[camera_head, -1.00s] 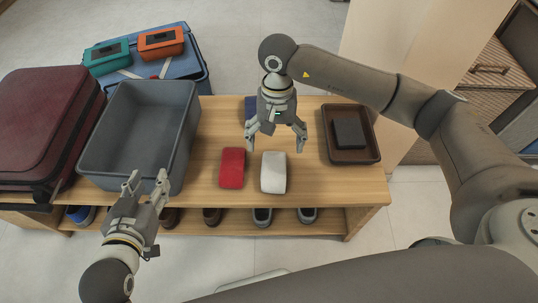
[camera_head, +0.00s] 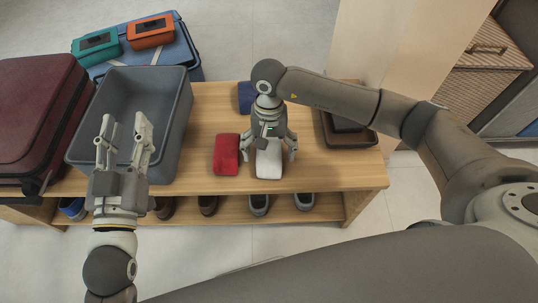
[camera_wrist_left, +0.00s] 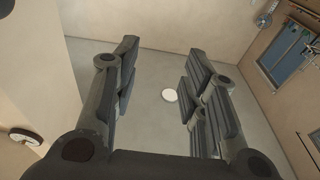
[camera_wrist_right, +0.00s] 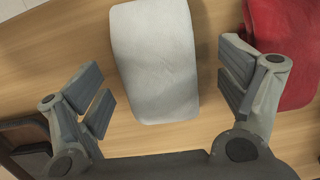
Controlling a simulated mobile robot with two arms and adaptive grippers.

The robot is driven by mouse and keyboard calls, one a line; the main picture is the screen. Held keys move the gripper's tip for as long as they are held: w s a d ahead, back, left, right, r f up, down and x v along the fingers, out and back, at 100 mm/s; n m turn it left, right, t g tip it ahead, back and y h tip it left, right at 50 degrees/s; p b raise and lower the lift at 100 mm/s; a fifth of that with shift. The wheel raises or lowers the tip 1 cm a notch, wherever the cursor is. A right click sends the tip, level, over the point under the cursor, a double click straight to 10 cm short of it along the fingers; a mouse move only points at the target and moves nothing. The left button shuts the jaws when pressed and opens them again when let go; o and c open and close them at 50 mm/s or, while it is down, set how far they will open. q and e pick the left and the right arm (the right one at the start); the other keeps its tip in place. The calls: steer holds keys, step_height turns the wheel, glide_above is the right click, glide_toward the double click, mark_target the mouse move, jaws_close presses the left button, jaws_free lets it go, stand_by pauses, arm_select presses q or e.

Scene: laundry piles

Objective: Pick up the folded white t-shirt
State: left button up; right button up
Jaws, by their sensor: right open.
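The folded white t-shirt (camera_head: 269,163) lies on the wooden bench top, just right of a folded red garment (camera_head: 227,155). In the right wrist view the white t-shirt (camera_wrist_right: 155,62) lies between and beyond the fingers, with the red garment (camera_wrist_right: 285,50) beside it. My right gripper (camera_head: 268,157) is open, pointing down over the white t-shirt, with a finger to each side of its far part. My left gripper (camera_head: 125,135) is open and empty, raised in front of the grey bin; the left wrist view shows open fingers (camera_wrist_left: 160,85) with only wall and ceiling beyond.
A grey bin (camera_head: 172,130) stands at the bench's left, beside a maroon suitcase (camera_head: 40,110). A brown tray (camera_head: 365,138) with a dark item sits at the right. A blue folded item (camera_head: 245,97) lies behind the right gripper. Several shoes (camera_head: 259,204) stand on the lower shelf.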

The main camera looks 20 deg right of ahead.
steer(key=shift+f, duration=0.5)
arm_select(q)
steer(key=shift+r+t, duration=0.4)
steer(key=shift+r, duration=0.2)
arm_select(e)
steer(key=c, duration=1.2)
arm_select(q)
steer(key=shift+f, duration=0.1)
arm_select(e)
steer(key=shift+r, duration=0.15)
